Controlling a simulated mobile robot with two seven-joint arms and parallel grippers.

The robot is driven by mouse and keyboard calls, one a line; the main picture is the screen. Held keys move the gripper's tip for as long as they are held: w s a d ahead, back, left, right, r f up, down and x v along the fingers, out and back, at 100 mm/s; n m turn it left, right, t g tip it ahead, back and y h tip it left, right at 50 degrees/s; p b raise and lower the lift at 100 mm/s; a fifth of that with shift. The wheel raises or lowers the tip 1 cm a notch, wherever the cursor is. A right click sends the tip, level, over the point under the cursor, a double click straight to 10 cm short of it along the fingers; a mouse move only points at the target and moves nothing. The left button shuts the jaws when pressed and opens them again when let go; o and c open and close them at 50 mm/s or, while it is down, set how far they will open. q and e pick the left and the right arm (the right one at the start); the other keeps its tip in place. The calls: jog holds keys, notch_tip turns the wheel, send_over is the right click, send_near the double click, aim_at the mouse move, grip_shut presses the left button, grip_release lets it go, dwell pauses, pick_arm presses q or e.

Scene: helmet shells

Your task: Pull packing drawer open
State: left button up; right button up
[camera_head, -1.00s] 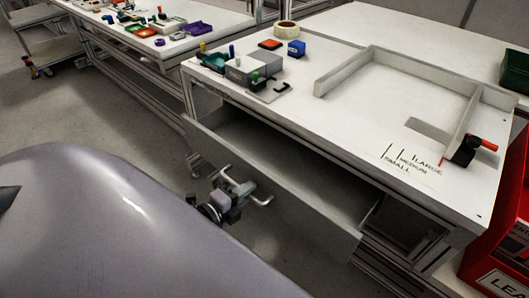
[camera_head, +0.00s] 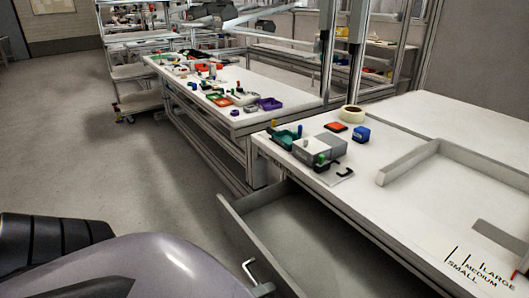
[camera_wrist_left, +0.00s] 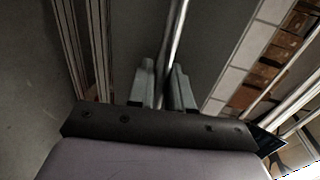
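The packing drawer (camera_head: 312,246) stands pulled out from under the white workbench in the head view. Its front panel (camera_head: 250,249) is well clear of the bench edge, and its grey inside shows. My right gripper is out of view.
A second bench (camera_head: 212,82) with small parts stands behind. Open floor (camera_head: 150,165) lies to the left.

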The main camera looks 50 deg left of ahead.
pick_arm(q)
jog(key=shift+o, duration=1.1)
jog(key=v, duration=0.7)
jog(key=shift+s, duration=0.2)
